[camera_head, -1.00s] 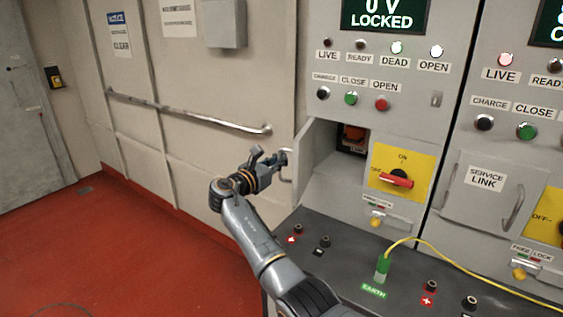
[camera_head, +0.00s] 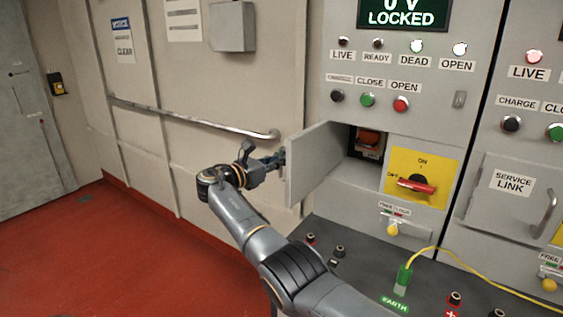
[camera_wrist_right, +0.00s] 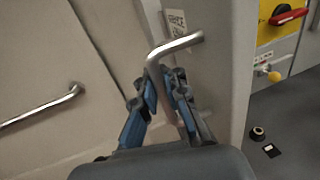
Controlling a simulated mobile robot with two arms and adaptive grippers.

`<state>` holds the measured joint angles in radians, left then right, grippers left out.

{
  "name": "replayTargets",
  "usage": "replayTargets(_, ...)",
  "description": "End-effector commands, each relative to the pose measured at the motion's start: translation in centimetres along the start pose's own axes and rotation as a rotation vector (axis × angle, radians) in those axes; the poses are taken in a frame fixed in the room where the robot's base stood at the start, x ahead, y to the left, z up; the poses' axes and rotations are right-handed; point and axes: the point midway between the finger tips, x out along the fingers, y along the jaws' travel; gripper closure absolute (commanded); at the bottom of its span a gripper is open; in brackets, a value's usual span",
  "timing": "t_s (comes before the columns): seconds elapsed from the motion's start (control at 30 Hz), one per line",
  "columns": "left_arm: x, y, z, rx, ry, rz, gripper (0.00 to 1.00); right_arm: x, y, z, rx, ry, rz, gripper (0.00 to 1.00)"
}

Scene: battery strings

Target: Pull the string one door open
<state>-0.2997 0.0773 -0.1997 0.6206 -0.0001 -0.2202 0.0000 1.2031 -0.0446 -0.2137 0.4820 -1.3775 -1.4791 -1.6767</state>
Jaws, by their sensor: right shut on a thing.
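The string one door (camera_head: 315,163) is a grey panel standing open to the left of its compartment. Inside the opening an orange-red part (camera_head: 369,138) shows. My right gripper (camera_head: 278,162) is at the outer face of the door, shut on its handle. In the right wrist view, the bent metal door handle (camera_wrist_right: 172,50) passes between the blue-padded fingers of my right gripper (camera_wrist_right: 165,88). The door front (camera_wrist_right: 225,75) and part of its label (camera_wrist_right: 177,22) show there. My left gripper is not in view.
A wall handrail (camera_head: 195,120) runs close behind my right gripper. A yellow panel with a red rotary switch (camera_head: 415,185) sits right of the opening. Below, the ledge carries terminals and a green earth plug (camera_head: 404,278) with a yellow cable. Red floor lies free at left.

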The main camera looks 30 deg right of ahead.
Motion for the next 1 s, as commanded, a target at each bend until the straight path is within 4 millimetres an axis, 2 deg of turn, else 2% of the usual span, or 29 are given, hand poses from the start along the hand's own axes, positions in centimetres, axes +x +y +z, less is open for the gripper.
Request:
replayTargets(0.03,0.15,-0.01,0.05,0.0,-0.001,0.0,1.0,-0.25,0.12,-0.5,-0.004,0.006,0.005,1.0)
replayTargets(0.63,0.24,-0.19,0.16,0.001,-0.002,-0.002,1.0,-0.22,0.14,-0.45,-0.004,0.008,0.006,1.0)
replayTargets(0.7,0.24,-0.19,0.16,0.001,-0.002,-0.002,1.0,-0.23,0.15,-0.44,-0.004,0.008,0.006,0.81)
replayTargets(0.77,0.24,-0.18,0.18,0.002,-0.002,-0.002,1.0,-0.2,0.13,-0.39,-0.004,0.007,0.006,0.69)
replayTargets(1.0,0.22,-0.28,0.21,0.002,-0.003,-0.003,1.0,-0.04,0.06,-0.17,-0.002,0.003,0.003,0.68)
